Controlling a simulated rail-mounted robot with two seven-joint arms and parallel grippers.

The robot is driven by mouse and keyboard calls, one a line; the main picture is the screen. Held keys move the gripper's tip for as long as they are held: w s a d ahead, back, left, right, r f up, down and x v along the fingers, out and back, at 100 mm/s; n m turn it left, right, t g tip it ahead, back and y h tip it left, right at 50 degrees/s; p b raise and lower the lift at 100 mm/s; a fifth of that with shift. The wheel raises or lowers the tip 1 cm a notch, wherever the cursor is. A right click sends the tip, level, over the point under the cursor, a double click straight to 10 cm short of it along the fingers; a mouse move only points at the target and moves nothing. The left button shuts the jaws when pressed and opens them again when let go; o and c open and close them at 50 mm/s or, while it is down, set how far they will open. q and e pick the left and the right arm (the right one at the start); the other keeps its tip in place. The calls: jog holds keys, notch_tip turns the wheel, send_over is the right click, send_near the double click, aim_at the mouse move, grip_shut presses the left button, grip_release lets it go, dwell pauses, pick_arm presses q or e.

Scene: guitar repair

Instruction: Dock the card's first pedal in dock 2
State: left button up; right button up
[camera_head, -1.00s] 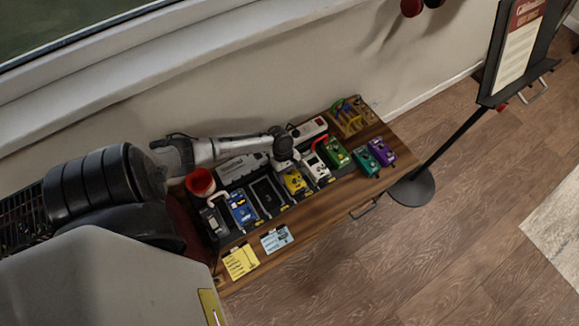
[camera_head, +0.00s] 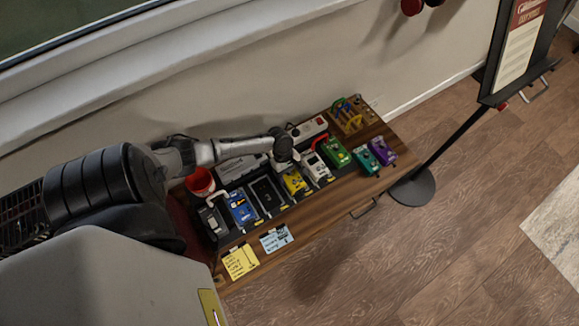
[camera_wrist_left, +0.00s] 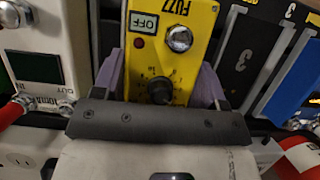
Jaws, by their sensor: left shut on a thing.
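My left gripper (camera_head: 287,163) is over the pedalboard, shut on the yellow FUZZ pedal (camera_head: 294,182). In the left wrist view its purple finger pads (camera_wrist_left: 160,82) press on both sides of the yellow pedal (camera_wrist_left: 175,50), whose switch plate reads OFF. An empty dark dock (camera_head: 267,194) lies just left of the yellow pedal in the head view. In the wrist view a dark dock panel marked 3 (camera_wrist_left: 245,55) is right of the held pedal. I cannot tell whether the pedal touches its dock. A yellow note (camera_head: 241,262) and a blue note (camera_head: 276,238) lie at the front; their writing is too small to read.
A blue pedal (camera_head: 242,207) and a grey-black pedal (camera_head: 213,220) stand left of the empty dock. White (camera_head: 316,168) and green (camera_head: 336,153) pedals stand on the right. Teal (camera_head: 367,160) and purple (camera_head: 382,151) pedals stand beyond the board. A red cup (camera_head: 200,182) is behind.

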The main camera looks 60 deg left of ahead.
pick_arm(q)
jog(key=o, duration=1.2)
jog(key=shift+o, duration=0.4)
jog(key=shift+r, duration=0.2)
notch_tip(320, 180, up, 4)
jog(key=p, duration=0.6)
jog(key=shift+r, duration=0.2)
notch_tip(320, 180, up, 3)
jog(key=p, duration=0.4)
jog(key=shift+r, duration=0.15)
